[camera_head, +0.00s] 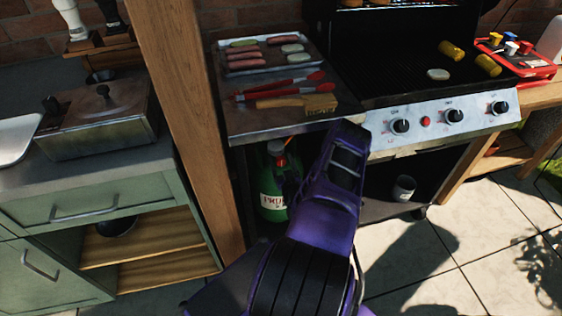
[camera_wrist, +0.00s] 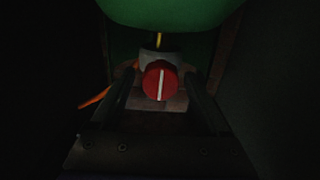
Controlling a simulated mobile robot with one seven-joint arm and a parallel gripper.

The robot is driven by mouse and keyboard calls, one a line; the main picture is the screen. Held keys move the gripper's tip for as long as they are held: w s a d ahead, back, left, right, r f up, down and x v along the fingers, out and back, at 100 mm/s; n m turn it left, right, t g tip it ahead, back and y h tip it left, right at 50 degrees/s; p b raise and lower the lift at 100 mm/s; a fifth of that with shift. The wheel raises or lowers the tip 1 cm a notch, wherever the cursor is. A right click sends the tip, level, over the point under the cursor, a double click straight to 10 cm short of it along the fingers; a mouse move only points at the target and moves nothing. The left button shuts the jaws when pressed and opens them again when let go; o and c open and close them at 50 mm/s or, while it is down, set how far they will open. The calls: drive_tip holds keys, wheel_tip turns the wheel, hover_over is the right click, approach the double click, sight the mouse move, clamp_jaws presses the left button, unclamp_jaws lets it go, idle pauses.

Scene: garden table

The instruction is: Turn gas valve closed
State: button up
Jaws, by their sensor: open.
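The gas valve is a round red knob (camera_wrist: 160,80) with a white line across its face, upright in the wrist view. It sits on a grey fitting beside the green gas bottle (camera_wrist: 170,14). My gripper (camera_wrist: 160,72) is open, with one dark finger on each side of the knob. Gaps show between the fingers and the knob, though the picture is dark. In the head view the gas bottle (camera_head: 272,203) stands in the shade under the grill's side shelf.
The side shelf (camera_head: 290,128) above the bottle holds a food tray (camera_head: 267,57), red tongs (camera_head: 282,86) and a brush (camera_head: 318,103). A wooden post (camera_head: 180,110) stands left of the bottle. The grill's knob panel (camera_head: 440,120) is to the right. An orange strip (camera_wrist: 95,97) lies left of the fingers.

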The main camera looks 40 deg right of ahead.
clamp_jaws()
drive_tip(key=shift+m, duration=0.3)
drive_tip(key=m, duration=0.3)
drive_tip(key=shift+s+m, duration=0.1)
drive_tip(key=shift+m, duration=0.2)
drive_tip(key=m, duration=0.4)
drive_tip(key=shift+d+f+m, duration=0.1)
drive_tip(key=shift+f+m, duration=0.05)
drive_tip(key=shift+m, duration=0.15)
drive_tip(key=m, duration=0.4)
drive_tip(key=shift+f, duration=0.1)
drive_tip(key=shift+m, duration=1.7)
